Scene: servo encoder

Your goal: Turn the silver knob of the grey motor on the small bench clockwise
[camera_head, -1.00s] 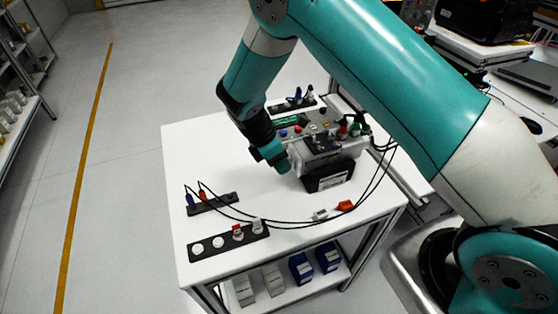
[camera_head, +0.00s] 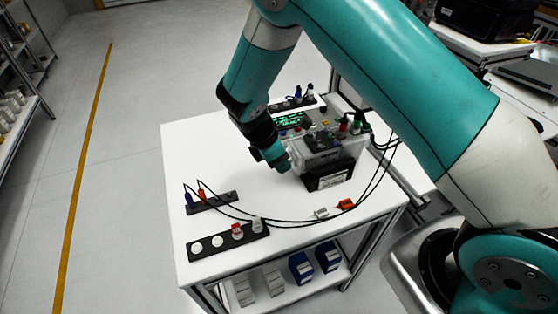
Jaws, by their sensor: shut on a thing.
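The grey motor (camera_head: 322,158) stands on the white small bench (camera_head: 225,165), right of its middle, with a black block bearing a white label at its front. My gripper (camera_head: 277,163) is at the motor's left side, low and close to it. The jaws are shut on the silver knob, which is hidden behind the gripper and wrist. The fingertips are too small and dark to make out. A small display with green text (camera_head: 290,120) is lit behind the motor.
Black strips with plugs and sockets (camera_head: 228,240) lie at the bench's front left. Dark cables loop across the bench to the motor's right side. An orange connector (camera_head: 346,204) and a white one lie near the front right edge.

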